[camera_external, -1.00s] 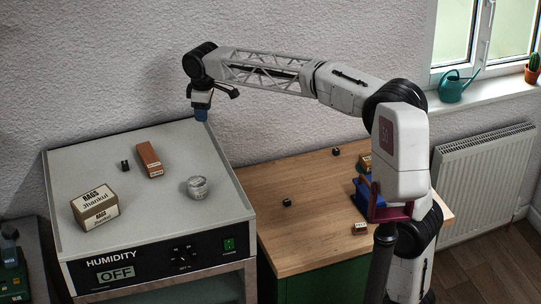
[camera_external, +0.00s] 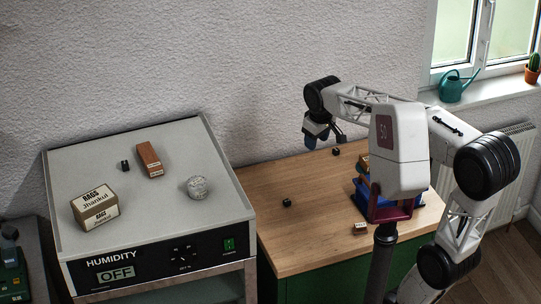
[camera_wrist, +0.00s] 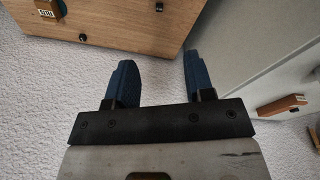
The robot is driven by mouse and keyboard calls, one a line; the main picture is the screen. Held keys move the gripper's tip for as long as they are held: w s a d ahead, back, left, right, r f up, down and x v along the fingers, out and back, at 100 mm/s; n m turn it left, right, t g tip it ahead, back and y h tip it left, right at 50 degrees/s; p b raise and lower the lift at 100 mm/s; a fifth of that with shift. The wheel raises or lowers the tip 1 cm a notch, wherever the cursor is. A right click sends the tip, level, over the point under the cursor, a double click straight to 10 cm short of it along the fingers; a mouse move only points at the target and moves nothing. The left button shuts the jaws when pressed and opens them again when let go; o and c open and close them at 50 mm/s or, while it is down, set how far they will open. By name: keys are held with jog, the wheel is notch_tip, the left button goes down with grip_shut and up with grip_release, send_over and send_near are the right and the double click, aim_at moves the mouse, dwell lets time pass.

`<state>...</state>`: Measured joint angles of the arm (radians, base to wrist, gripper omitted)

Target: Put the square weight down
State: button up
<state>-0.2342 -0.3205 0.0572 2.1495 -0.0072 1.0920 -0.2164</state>
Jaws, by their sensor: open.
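Three small black cubes are in view, and I cannot tell which is the square weight. One cube (camera_external: 336,152) is near the back edge of the wooden tabletop, another cube (camera_external: 287,202) is nearer its left side, and a third cube (camera_external: 125,165) is on the grey cabinet top. In the wrist view two cubes (camera_wrist: 82,37) (camera_wrist: 159,7) show on the wood and one cube (camera_wrist: 316,72) shows on the cabinet. My gripper (camera_external: 325,140) is above the back of the table, left of the back cube. Its blue fingers (camera_wrist: 158,58) are apart with nothing between them.
The grey cabinet (camera_external: 165,215) also holds a rags box (camera_external: 95,207), an orange-brown block (camera_external: 149,159) and a round jar (camera_external: 197,187). The wooden table (camera_external: 315,235) holds a blue item (camera_external: 362,198) and a small labelled block (camera_external: 359,228). The table's front left is clear.

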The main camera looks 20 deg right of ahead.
jog(key=s+d+f+m, duration=0.2)
jog(key=s+d+f, duration=0.4)
jog(key=s, duration=0.3)
jog(key=s+d+f+m, duration=0.3)
jog(key=s+d+f, duration=0.2)
jog(key=s, duration=0.4)
jog(key=shift+d+f+t, duration=0.35)
jog(key=shift+f+t, duration=0.05)
jog(key=shift+f, duration=0.25)
jog(key=shift+o, duration=0.5)
jog(key=shift+s+h, duration=0.1)
jog(key=shift+h, duration=0.2)
